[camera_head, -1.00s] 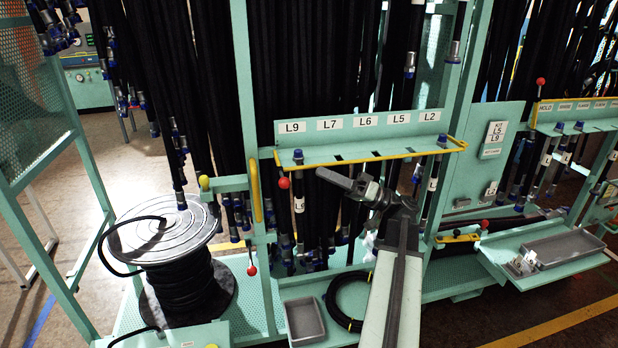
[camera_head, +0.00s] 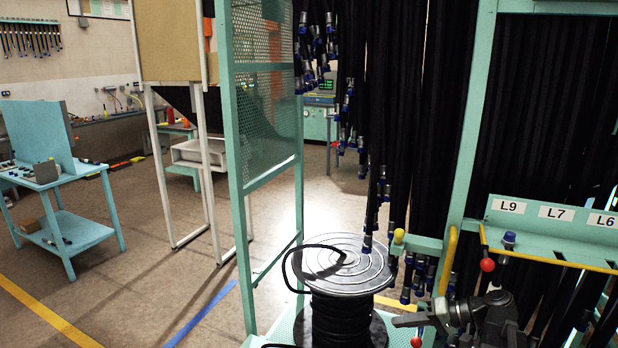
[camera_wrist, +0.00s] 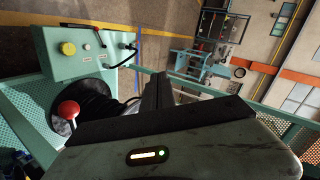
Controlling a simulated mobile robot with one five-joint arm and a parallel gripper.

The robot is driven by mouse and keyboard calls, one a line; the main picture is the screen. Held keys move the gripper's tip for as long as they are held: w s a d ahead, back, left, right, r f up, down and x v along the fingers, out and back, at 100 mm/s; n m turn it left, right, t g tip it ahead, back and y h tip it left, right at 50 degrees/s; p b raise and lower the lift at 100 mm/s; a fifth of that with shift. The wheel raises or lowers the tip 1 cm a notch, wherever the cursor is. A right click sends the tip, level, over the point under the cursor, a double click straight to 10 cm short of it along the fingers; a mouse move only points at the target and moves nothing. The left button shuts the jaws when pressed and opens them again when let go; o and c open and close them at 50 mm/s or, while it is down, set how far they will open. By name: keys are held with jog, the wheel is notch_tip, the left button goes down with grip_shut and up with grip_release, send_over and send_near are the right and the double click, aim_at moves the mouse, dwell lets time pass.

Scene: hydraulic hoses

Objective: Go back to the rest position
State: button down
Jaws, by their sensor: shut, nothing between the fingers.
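My gripper (camera_head: 402,321) shows at the lower right of the head view. Its narrow grey fingers point left, close together, with nothing between them. The dark wrist joint is to the right of the fingers, and the rest of my arm is cut off by the lower edge. In the wrist view my gripper (camera_wrist: 158,88) sits in the middle with its fingers closed and empty. The hose rack's labelled shelf (camera_head: 540,236), marked L9, L7 and L6, is behind and above my gripper. Black hoses (camera_head: 435,120) hang behind it.
A hose reel (camera_head: 345,270) stands left of my gripper, near a green mesh-panelled frame (camera_head: 238,170). A red knob (camera_head: 487,265) and a yellow handle (camera_head: 447,262) are close to my arm. A blue workbench (camera_head: 62,190) is at far left, with open floor (camera_head: 150,270) between.

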jog(key=s+a+f+g+h, duration=0.5)
jog(key=a+f+h, duration=0.5)
jog(key=f+h, duration=0.1)
jog(key=shift+a+f+n+h, duration=0.3)
jog(key=shift+a+f+n, duration=0.1)
jog(key=shift+f, duration=0.5)
jog(key=shift+d, duration=0.1)
